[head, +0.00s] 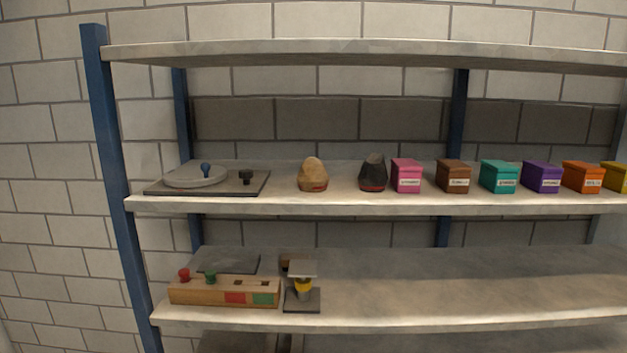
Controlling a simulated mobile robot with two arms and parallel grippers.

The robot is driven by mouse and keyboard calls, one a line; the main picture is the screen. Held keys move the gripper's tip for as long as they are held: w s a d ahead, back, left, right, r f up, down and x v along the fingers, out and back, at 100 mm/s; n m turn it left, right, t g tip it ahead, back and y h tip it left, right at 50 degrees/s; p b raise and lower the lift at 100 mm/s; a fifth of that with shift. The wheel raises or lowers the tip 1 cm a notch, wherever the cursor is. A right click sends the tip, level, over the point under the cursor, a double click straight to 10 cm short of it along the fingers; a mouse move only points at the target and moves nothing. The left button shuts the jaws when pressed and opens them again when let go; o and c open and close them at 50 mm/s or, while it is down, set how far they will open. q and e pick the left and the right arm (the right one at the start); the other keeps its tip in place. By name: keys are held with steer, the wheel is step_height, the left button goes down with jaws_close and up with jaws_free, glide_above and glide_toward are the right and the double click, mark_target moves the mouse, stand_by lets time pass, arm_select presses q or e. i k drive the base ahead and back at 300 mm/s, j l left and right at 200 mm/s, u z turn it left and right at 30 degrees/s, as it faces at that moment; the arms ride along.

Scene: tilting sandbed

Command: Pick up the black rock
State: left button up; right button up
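The black rock (373,173) stands upright on the middle shelf, with a red band near its base. It sits between a tan rock (312,174) on its left and a pink box (406,175) on its right, close to the pink box. Neither of my grippers shows in the head view.
The shelf (345,204) also bears several lidded boxes, including a brown one (453,175), and a grey plate (195,177) on a dark board. A wooden block (205,291) with pegs stands on the shelf below. The upper shelf (330,50) overhangs. A blue post (112,170) stands left.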

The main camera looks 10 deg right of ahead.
mark_target(374, 178)
steer(key=j, duration=0.7)
steer(key=i+j+u, duration=0.1)
steer(key=j, duration=0.55)
